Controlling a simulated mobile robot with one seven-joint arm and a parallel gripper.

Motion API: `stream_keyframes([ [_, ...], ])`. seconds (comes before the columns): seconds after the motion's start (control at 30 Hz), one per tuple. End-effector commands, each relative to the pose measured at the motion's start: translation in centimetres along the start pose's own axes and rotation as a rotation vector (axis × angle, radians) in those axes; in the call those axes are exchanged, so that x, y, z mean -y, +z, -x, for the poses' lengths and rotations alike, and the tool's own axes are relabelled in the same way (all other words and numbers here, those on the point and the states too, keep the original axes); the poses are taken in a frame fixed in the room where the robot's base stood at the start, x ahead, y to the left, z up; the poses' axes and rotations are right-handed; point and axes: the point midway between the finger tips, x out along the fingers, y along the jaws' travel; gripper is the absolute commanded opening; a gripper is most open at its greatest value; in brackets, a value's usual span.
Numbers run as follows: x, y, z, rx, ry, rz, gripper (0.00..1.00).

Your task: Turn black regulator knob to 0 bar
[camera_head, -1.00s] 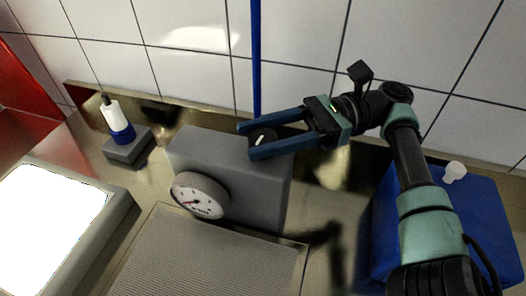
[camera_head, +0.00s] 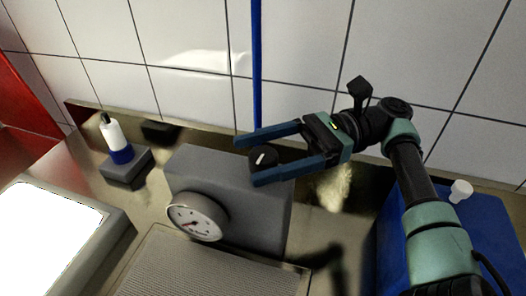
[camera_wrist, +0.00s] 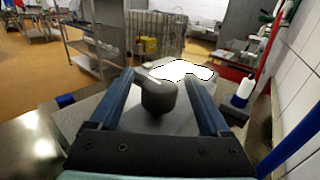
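The black regulator knob (camera_head: 262,159), with a white pointer mark, sits on top of the grey regulator box (camera_head: 235,165). A round white pressure gauge (camera_head: 197,217) with a red needle is on the box's front; its numbers are too small to read. My gripper (camera_head: 243,161) is open, one blue finger on each side of the knob. In the wrist view the knob (camera_wrist: 158,97) stands between the fingers with a visible gap on both sides.
A white bottle with a blue band (camera_head: 116,140) stands on a small grey block at the left. A perforated metal tray (camera_head: 205,268) lies in front of the box. A blue container (camera_head: 480,225) is at the right, and a tiled wall is behind.

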Motion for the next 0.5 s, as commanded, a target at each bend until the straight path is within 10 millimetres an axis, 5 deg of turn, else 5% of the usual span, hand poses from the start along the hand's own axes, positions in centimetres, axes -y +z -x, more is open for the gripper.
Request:
stream_keyframes([
  [0.27,0.0,0.7,0.0,0.0,-0.001,0.001,0.81],
  [0.5,0.0,5.0,0.0,-0.002,0.0,0.004,0.81],
])
